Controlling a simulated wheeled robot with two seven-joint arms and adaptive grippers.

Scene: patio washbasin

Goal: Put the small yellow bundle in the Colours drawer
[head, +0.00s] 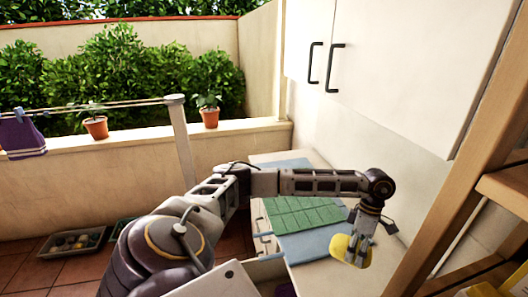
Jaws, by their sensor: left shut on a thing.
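My left gripper (358,248) points down over the right part of the counter and is shut on the small yellow bundle (345,250). The bundle hangs near the counter's front part; I cannot tell whether it touches the surface. Drawer fronts with handles (263,238) show below the counter's left side. A drawer (268,269) at the bottom appears pulled out, largely hidden by my own body and arm. No Colours label can be read. My right gripper is out of view.
The counter (318,279) bears a green tiled mat (300,216) and blue cloth-like pieces (285,165). A white wall cabinet (390,60) hangs above. A wooden shelf frame (470,150) stands close at right. Trays (72,242) lie on the floor at left.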

